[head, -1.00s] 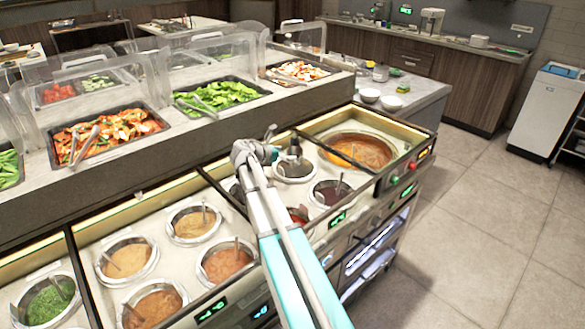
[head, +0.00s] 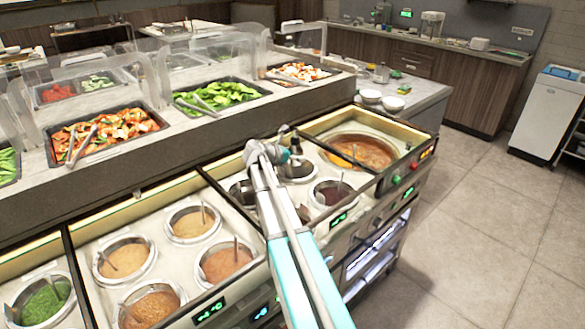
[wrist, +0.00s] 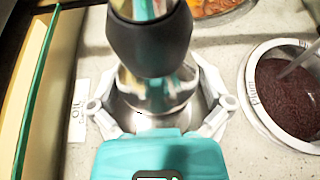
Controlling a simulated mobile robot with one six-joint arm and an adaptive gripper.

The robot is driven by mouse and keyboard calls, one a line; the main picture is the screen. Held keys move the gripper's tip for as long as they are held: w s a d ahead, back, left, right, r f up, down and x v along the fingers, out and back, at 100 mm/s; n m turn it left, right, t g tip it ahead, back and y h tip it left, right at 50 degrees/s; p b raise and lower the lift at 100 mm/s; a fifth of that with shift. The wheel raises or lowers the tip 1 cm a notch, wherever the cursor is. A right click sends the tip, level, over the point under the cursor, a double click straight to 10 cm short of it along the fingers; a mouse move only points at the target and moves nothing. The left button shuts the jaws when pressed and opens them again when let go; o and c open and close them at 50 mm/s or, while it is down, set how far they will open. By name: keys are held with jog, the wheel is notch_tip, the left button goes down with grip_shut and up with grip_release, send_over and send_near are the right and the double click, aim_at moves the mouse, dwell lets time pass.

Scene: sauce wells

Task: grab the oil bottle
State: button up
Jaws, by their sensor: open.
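The oil bottle (head: 296,147) shows in the head view as a small dark-necked bottle above a round well near the back of the counter. In the wrist view the bottle (wrist: 150,38) has a black collar and a shiny, clear or metallic body below it. My gripper (wrist: 152,100) is open, with one pale finger on each side of the bottle's lower body. I cannot tell whether either finger touches it. In the head view my gripper (head: 270,150) is just left of the bottle. My gripper hides part of the bottle's base in the wrist view.
A dark red sauce well (wrist: 288,95) lies right of the gripper, with a utensil handle sticking up. A large orange soup well (head: 362,152) is behind right. A label reading OIL (wrist: 78,118) lies at left. The raised salad counter (head: 200,125) borders the wells.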

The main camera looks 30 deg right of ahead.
aim_at(296, 129)
jog(key=c, duration=1.1)
jog(key=shift+r+p, duration=0.4)
jog(key=shift+p, duration=0.05)
jog(key=shift+r+p, duration=4.45)
jog(key=shift+r, duration=0.15)
